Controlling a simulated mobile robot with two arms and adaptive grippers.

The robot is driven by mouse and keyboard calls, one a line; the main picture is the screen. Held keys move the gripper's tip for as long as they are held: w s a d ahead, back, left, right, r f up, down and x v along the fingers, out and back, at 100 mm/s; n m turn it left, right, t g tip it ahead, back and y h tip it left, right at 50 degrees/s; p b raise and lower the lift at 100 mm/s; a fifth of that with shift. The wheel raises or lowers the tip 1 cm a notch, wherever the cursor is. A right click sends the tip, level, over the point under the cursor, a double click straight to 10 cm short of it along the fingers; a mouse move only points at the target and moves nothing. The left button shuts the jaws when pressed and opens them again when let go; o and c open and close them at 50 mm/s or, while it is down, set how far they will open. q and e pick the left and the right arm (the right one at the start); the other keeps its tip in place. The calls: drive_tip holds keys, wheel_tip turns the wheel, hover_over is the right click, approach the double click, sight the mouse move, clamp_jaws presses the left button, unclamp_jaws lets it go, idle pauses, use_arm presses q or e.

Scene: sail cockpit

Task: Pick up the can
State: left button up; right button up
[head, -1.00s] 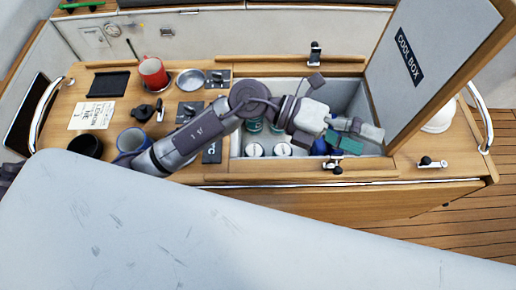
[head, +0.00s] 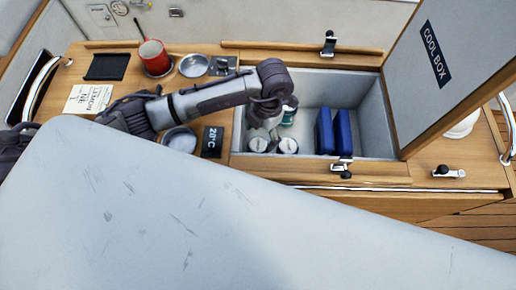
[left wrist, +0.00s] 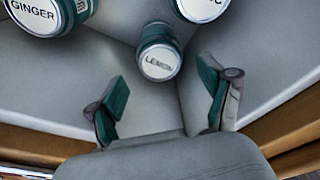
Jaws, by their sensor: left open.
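In the left wrist view a can marked LEMON (left wrist: 160,60), teal with a white lid, stands beyond and between my fingertips, apart from them. A can marked GINGER (left wrist: 38,12) is at upper left, and another can (left wrist: 203,6) with a label ending in C is cut off at the top. My left gripper (left wrist: 160,93) is open and empty, with teal pads. In the head view my left arm reaches into the left end of the cool box (head: 365,95) and hides the fingers. Can tops (head: 288,146) show beside the arm. My right gripper is not in view.
Two blue slabs (head: 325,131) stand upright mid-box, with free room right of them. The raised COOL BOX lid (head: 440,60) stands at right. On the counter left are a red mug (head: 153,57), a metal bowl (head: 193,66), a LEMON note (head: 90,99) and a temperature display (head: 212,142).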

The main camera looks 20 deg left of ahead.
sight(259, 143)
use_arm(q)
drive_tip(key=shift+f, duration=0.35)
drive_tip(key=f, duration=0.1)
drive_tip(key=f+p, duration=0.1)
drive_tip(key=f, duration=0.1)
drive_tip(key=f+p, duration=0.1)
drive_tip(key=shift+s+a+f, duration=0.25)
drive_tip(key=shift+s+f, duration=0.1)
drive_tip(key=shift+f, duration=0.3)
drive_tip(key=c, duration=1.2)
